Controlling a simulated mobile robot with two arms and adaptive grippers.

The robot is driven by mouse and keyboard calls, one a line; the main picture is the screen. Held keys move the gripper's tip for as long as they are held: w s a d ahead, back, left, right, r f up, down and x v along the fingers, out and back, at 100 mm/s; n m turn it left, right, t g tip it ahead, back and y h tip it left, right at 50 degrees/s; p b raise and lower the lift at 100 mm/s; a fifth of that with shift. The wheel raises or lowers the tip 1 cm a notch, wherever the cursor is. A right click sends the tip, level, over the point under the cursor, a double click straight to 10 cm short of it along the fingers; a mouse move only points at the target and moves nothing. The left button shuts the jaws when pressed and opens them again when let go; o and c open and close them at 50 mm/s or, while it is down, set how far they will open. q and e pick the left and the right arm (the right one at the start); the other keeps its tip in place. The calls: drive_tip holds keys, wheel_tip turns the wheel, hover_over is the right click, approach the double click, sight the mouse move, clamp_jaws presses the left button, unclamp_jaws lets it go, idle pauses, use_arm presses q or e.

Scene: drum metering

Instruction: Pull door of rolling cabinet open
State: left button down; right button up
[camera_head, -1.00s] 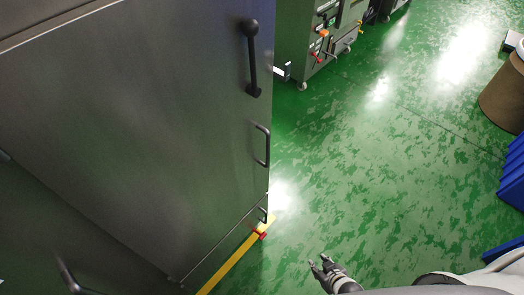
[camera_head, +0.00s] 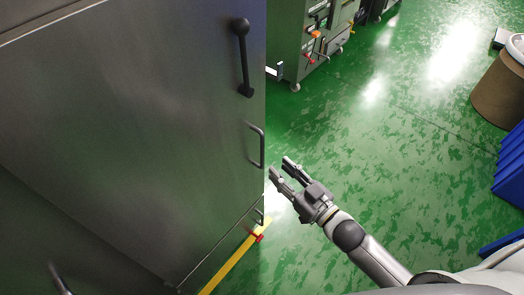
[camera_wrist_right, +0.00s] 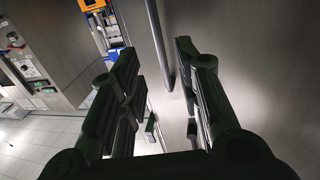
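The grey metal cabinet door (camera_head: 120,130) fills the left of the head view and looks shut. On its right side are a black upper handle (camera_head: 244,60), a middle bar handle (camera_head: 260,146) and a small lower handle (camera_head: 259,216). My right gripper (camera_head: 280,167) is open, just right of the middle handle, fingers pointing up and left. In the right wrist view its fingers (camera_wrist_right: 157,62) stand apart with a dark handle bar (camera_wrist_right: 158,40) showing between them. I see no grip on the bar. My left gripper is out of view.
Yellow floor tape (camera_head: 232,262) with a red piece (camera_head: 257,238) runs by the cabinet's foot. Another grey cabinet (camera_head: 290,40) stands behind. A brown drum (camera_head: 498,92) and blue crates (camera_head: 510,170) are at right. The green floor between is clear.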

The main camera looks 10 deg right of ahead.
sight(263, 154)
drive_tip(key=x, duration=0.9)
clamp_jaws()
